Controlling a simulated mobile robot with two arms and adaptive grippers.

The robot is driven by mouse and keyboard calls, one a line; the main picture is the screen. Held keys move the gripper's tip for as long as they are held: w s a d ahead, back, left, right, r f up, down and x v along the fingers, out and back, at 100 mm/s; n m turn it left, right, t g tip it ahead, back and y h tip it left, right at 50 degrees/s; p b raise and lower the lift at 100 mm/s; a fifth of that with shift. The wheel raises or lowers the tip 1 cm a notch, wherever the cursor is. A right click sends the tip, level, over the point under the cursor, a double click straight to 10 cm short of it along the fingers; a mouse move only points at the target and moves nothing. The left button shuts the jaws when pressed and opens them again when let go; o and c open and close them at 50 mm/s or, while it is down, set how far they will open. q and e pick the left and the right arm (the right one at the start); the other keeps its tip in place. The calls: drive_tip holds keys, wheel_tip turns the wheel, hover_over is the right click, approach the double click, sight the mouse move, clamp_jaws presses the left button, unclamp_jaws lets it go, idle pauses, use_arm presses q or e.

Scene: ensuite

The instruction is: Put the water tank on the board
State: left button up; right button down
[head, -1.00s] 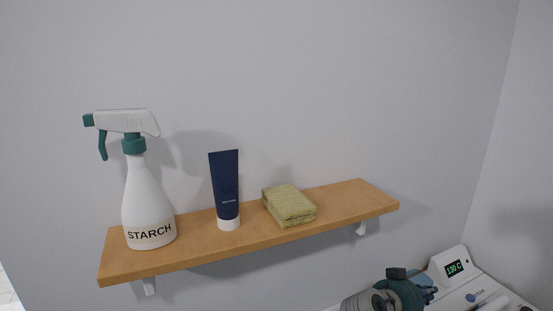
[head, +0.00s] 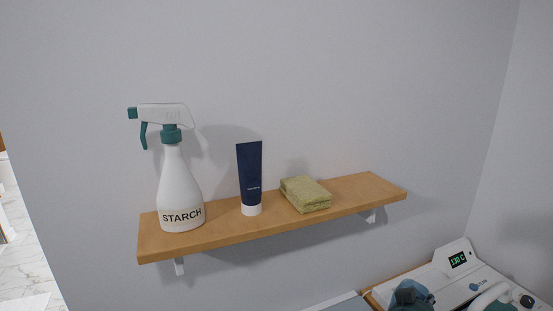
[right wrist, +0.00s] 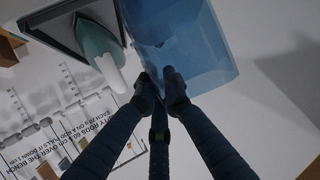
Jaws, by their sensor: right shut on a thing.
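The water tank (right wrist: 190,45) is a translucent blue box in the right wrist view. My right gripper (right wrist: 160,85) is shut on its lower edge. In the head view, part of the blue tank (head: 418,292) and dark teal gripper parts show at the bottom, in front of the white station; the rest is cut off by the frame edge. A pale flat surface (head: 340,304) shows at the bottom edge of the head view; I cannot tell whether it is the board. My left gripper is not in view.
A white station (head: 458,285) with a lit display stands at lower right, with a teal and white iron (head: 490,296). The iron also shows in the right wrist view (right wrist: 98,45). A wooden shelf (head: 330,202) holds a starch spray bottle (head: 180,190), blue tube (head: 250,180) and sponge (head: 306,194).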

drive_tip(key=s+a+r+n+g+y, duration=0.1)
drive_tip(key=s+a+r+n+y, duration=0.2)
drive_tip(key=s+a+n+y, duration=0.5)
drive_tip(key=s+a+r+n+g+y, duration=0.1)
drive_tip(key=s+a+r+n+y, duration=0.3)
drive_tip(key=s+a+n+y, duration=0.4)
drive_tip(key=s+n+y, duration=0.1)
drive_tip(key=n+y, duration=0.2)
drive_tip(key=y, duration=0.1)
drive_tip(key=shift+f, duration=0.1)
